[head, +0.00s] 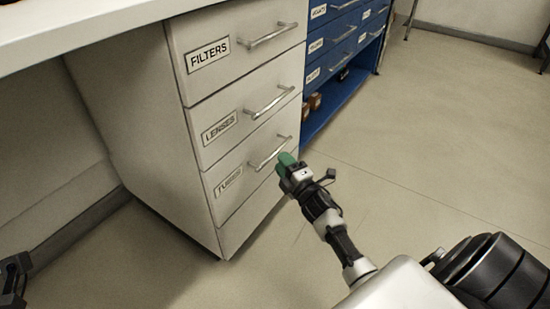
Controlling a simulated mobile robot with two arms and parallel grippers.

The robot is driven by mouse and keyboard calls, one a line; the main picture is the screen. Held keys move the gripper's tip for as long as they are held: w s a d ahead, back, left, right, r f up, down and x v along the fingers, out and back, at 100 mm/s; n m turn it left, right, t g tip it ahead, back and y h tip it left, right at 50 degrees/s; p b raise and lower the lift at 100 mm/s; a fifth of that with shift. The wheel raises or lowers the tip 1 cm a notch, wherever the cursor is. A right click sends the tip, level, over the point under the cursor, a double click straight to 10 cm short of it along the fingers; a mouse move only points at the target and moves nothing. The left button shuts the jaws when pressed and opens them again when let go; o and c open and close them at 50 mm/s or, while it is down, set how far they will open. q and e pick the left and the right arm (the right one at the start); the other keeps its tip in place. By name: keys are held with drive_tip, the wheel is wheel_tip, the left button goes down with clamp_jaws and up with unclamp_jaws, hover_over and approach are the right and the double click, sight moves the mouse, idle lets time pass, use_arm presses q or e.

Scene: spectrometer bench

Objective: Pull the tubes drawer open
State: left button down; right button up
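The tubes drawer (232,178) is the third drawer down in the white cabinet, with a small, hard-to-read label at its left. Its front looks flush with the drawers above, so it appears closed. Its silver bar handle (268,155) runs along the upper front. My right gripper (286,160) has green fingertips, which are at the right end of this handle, touching or very close to it. The angle hides the gap between the fingers. A dark part of my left gripper (14,279) shows at the lower left edge, away from the cabinet; its fingers are not clear.
The filters drawer (235,50) and lenses drawer (240,115) sit above, both closed with bar handles. A blue cabinet (345,85) with labelled drawers and an open lower shelf stands beyond. The floor (430,130) to the right is clear.

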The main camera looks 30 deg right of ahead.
sight(275, 152)
drive_tip(key=shift+w+r+b, duration=0.2)
drive_tip(key=shift+w+b, duration=0.1)
drive_tip(key=shift+w, duration=0.85)
drive_tip(key=shift+w+r+b, duration=0.2)
drive_tip(key=shift+w+b, duration=0.05)
drive_tip(key=shift+w, duration=0.9)
drive_tip(key=shift+c, duration=0.2)
clamp_jaws()
